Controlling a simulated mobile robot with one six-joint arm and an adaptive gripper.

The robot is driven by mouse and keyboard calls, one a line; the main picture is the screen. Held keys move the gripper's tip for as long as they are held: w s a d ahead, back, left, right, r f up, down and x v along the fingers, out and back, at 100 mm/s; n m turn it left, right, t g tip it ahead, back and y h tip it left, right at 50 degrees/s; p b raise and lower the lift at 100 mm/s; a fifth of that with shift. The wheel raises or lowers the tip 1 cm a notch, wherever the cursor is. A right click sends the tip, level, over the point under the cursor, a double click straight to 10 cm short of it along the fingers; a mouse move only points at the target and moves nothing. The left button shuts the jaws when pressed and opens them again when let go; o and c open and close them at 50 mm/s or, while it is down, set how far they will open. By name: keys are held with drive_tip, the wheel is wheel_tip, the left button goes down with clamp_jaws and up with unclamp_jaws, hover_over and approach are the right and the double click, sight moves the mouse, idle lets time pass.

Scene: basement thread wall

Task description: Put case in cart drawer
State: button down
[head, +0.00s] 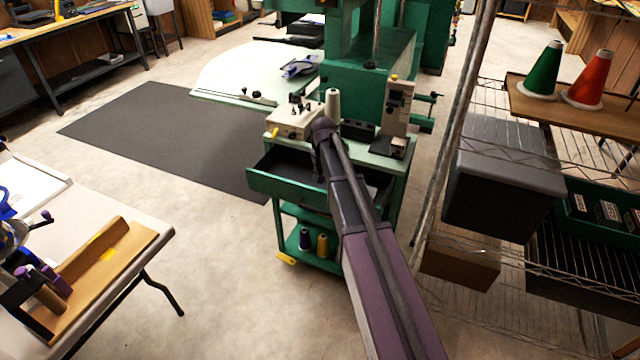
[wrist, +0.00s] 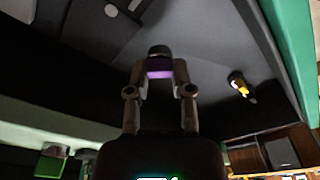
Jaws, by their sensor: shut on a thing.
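The green cart (head: 397,160) stands mid-picture in the head view. Its drawer (head: 262,183) is pulled out, with a dark interior showing left of my arm. In the wrist view my gripper (wrist: 160,68) is shut on a small dark piece with a purple band, which I take to be the case (wrist: 158,51). Most of the case is hidden by the fingers. Behind it are a dark grey surface and a green edge. In the head view my arm reaches over the cart, and the gripper and case are hidden behind it. I cannot tell whether the case touches the drawer.
A beige device (head: 292,122) and a white cone (head: 333,104) stand on the cart top. Thread spools (head: 322,244) are on its lower shelf. A wire rack (head: 480,265) with a grey bin (head: 510,160) stands close on the right. The floor left of the cart is clear.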

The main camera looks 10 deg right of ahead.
sight(321, 179)
drive_tip(key=shift+f+b, duration=1.55)
drive_tip(key=shift+f, duration=0.2)
drive_tip(key=shift+f, duration=0.2)
drive_tip(key=c, duration=0.5)
unclamp_jaws()
drive_tip(key=shift+r, duration=0.1)
drive_tip(key=shift+r, duration=0.1)
wheel_tip(321, 179, up, 12)
drive_tip(key=s+p, duration=0.1)
drive_tip(key=p, duration=1.1)
drive_tip(key=shift+s, duration=0.2)
drive_tip(key=shift+d, duration=0.1)
drive_tip(key=shift+s, duration=0.1)
drive_tip(key=s+a+m+g, duration=0.1)
drive_tip(key=s+a, duration=0.1)
drive_tip(key=s, duration=2.4)
drive_tip(key=shift+a+m, duration=0.2)
drive_tip(key=shift+m, duration=0.2)
